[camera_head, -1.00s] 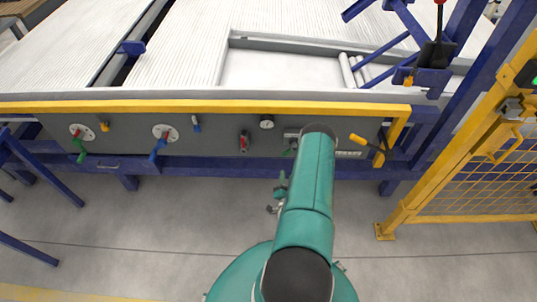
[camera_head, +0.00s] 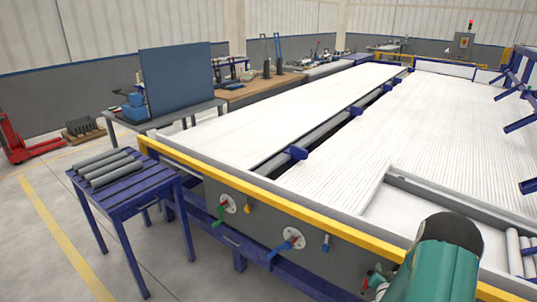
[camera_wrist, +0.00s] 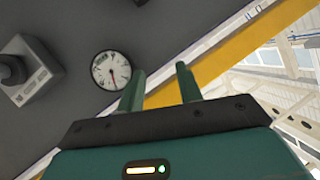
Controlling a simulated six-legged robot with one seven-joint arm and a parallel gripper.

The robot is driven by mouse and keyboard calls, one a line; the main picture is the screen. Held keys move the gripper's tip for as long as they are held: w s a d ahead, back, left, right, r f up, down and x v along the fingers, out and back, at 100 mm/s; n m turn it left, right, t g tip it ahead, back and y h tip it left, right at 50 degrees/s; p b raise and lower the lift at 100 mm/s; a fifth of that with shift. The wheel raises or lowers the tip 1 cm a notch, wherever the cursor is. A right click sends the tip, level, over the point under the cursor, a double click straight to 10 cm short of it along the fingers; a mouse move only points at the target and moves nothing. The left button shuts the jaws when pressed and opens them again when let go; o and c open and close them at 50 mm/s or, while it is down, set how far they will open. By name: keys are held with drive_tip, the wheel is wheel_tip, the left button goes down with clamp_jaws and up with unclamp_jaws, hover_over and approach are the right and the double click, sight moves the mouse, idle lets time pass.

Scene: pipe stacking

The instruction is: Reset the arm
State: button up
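My gripper (camera_wrist: 160,76) shows in the wrist view with its two green fingers apart and nothing between them. It faces a dark grey panel (camera_wrist: 60,120) with a round white gauge (camera_wrist: 111,70) at upper left and a yellow rail (camera_wrist: 222,62) beyond the fingers. In the head view only the green and black upper part of my arm shows, at the lower right. My gripper is not visible there.
A blue table (camera_head: 150,188) with several grey pipes (camera_head: 108,168) stands at left. The long machine bed (camera_head: 275,120) has a yellow front rail (camera_head: 280,211) and valve handles (camera_head: 288,246). More pipes (camera_head: 514,252) lie at far right. Floor at lower left is clear.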

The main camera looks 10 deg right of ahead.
drive_tip(key=w+a+r+n+g+y, duration=0.1)
drive_tip(key=w+a+r+n, duration=0.15)
drive_tip(key=a+r, duration=0.4)
drive_tip(key=w+a+r+n+y, duration=0.1)
drive_tip(key=w+a+r+y, duration=0.15)
drive_tip(key=r, duration=0.65)
drive_tip(key=s+a+r+n+g, duration=0.2)
drive_tip(key=s+a+r+n, duration=0.1)
drive_tip(key=a+r, duration=0.7)
drive_tip(key=s+a+r+n+g+y, duration=0.2)
drive_tip(key=s+a+r+y, duration=0.1)
drive_tip(key=s+a+r, duration=0.65)
drive_tip(key=s+a+n+g, duration=0.1)
drive_tip(key=s+a, duration=0.4)
drive_tip(key=s, duration=0.3)
drive_tip(key=s+a+r+n+y, duration=0.1)
drive_tip(key=s+a+n, duration=0.1)
drive_tip(key=s+a, duration=0.3)
drive_tip(key=s, duration=0.2)
drive_tip(key=shift+s+r+g, duration=0.3)
drive_tip(key=shift+s+g, duration=0.1)
drive_tip(key=shift+d, duration=0.25)
